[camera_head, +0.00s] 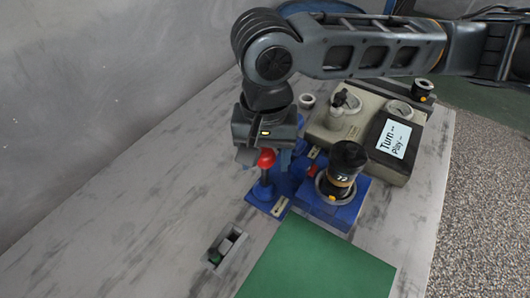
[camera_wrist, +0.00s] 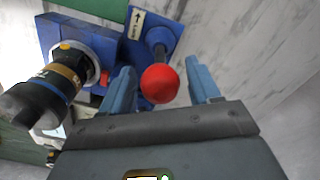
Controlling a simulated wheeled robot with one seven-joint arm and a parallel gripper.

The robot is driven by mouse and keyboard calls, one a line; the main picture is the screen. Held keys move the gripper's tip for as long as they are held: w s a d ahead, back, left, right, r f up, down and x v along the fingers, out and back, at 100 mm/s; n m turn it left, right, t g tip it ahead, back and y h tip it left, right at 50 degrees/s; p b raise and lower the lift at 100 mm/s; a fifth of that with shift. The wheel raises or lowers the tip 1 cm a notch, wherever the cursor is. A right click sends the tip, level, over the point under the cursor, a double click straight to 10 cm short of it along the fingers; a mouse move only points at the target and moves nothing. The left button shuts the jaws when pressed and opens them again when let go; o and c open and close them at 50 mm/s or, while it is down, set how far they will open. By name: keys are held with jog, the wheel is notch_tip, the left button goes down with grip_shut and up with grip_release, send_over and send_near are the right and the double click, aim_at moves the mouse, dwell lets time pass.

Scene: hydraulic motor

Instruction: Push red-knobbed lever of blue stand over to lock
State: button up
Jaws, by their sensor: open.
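The blue stand (camera_head: 345,213) sits on the table, with the black cylindrical motor (camera_head: 345,165) standing upright in it. In the wrist view the motor (camera_wrist: 45,95) is at the left. The lever's red knob (camera_head: 266,158) shows just below my gripper (camera_head: 264,155). In the wrist view the red knob (camera_wrist: 160,83) lies between the two blue fingers of my gripper (camera_wrist: 163,90), with a gap visible on both sides. The lever's dark shaft (camera_wrist: 158,42) runs from the knob to a blue plate with an arrow label (camera_wrist: 136,22). My gripper is open.
A beige test unit (camera_head: 340,125) with a sign (camera_head: 394,138) stands behind the stand. A green mat (camera_head: 315,264) and a small grey holder (camera_head: 226,246) with a green part lie in front. The table's left side is clear.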

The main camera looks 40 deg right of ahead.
jog(key=shift+c, duration=0.3)
jog(key=c, duration=0.6)
